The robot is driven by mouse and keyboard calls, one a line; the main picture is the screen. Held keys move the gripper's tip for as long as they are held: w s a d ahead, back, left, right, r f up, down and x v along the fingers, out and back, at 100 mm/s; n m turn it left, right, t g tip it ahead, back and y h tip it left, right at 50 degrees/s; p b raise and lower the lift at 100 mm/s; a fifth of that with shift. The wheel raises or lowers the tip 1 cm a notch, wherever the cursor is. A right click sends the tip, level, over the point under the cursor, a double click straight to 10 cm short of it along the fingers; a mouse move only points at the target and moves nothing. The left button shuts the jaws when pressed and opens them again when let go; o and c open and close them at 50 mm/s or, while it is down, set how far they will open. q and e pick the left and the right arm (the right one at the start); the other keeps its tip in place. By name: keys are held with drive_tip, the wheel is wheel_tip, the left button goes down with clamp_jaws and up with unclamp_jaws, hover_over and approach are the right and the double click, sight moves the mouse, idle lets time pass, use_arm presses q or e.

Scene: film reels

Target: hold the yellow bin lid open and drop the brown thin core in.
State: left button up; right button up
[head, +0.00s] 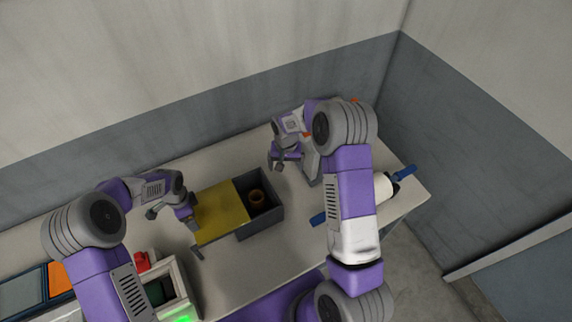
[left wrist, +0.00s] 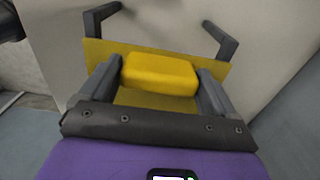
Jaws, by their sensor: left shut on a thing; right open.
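The grey bin (head: 272,222) stands on the table with its yellow lid (head: 220,212) slid or swung to the left, so its right part is open. The brown core (head: 256,196) lies inside that open part. My left gripper (head: 194,220) is at the lid's left side. In the left wrist view, my left gripper (left wrist: 160,82) is shut on the yellow block-shaped handle (left wrist: 160,72) of the lid. My right gripper (head: 279,163) is open and empty, above and behind the bin's open part, apart from the core.
A white roll with blue ends (head: 384,187) lies at the table's right, partly behind my right arm. A pale device with a green light (head: 178,303) and a red part (head: 141,262) stand at the front left. A tray (head: 24,294) is at far left.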

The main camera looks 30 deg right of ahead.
use_arm(q)
drive_tip(key=shift+w+d+r+b, duration=0.1)
drive_tip(key=shift+d+b, duration=0.7)
drive_tip(key=shift+d, duration=2)
drive_tip(key=shift+w+d+b, duration=0.1)
drive_tip(key=shift+d+b, duration=0.7)
drive_tip(key=shift+d, duration=2)
drive_tip(key=o, duration=0.7)
drive_tip(key=shift+d, duration=0.1)
drive_tip(key=shift+o, duration=0.9)
drive_tip(key=shift+s, duration=0.1)
drive_tip(key=shift+r, duration=0.1)
wheel_tip(320, 180, up, 7)
drive_tip(key=shift+r+b, duration=0.2)
drive_tip(key=shift+b, duration=0.25)
drive_tip(key=shift+f, duration=0.1)
